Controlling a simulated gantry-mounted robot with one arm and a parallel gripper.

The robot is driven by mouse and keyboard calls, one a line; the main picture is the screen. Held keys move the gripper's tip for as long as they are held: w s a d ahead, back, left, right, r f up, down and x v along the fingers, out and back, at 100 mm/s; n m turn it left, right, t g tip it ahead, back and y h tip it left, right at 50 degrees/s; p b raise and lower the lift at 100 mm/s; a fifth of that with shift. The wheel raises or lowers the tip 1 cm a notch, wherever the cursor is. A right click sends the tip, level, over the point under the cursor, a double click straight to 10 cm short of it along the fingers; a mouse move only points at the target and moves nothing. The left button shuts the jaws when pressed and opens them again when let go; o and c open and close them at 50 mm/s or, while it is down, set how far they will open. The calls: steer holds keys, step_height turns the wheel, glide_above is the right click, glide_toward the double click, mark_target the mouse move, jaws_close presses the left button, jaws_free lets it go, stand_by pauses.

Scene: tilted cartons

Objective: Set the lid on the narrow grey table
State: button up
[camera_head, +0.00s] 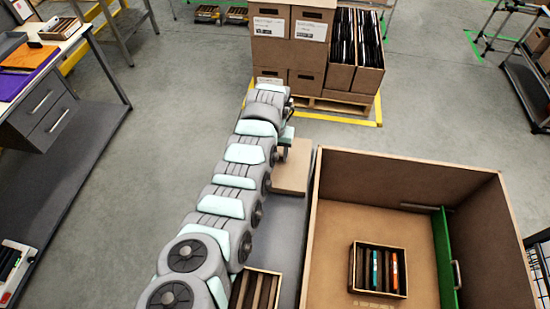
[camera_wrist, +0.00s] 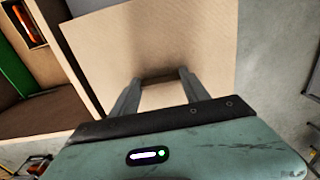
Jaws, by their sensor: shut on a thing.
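The lid (camera_head: 292,172) is a flat tan cardboard piece at the far end of the narrow grey table (camera_head: 287,215). In the wrist view the lid (camera_wrist: 150,38) fills the middle of the picture. My gripper (camera_wrist: 160,76) is shut on the lid, its two fingers on either side of a raised or recessed part in it. In the head view my gripper is largely hidden by my arm. The lid overlaps the table's far end in the picture; I cannot tell whether it touches the table top.
A large open carton (camera_head: 400,165) stands to the right, with a small box (camera_head: 378,270) of coloured items and a green panel (camera_head: 445,260) inside. A slatted box (camera_head: 256,291) sits near the front. Stacked boxes (camera_head: 305,55) stand behind. Open floor (camera_head: 150,140) lies left.

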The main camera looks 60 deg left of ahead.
steer(key=shift+f, duration=1.25)
steer(key=shift+f, duration=0.2)
steer(key=o, duration=1.4)
steer(key=shift+r, duration=0.1)
step_height(320, 180, up, 12)
steer(key=shift+r, duration=0.15)
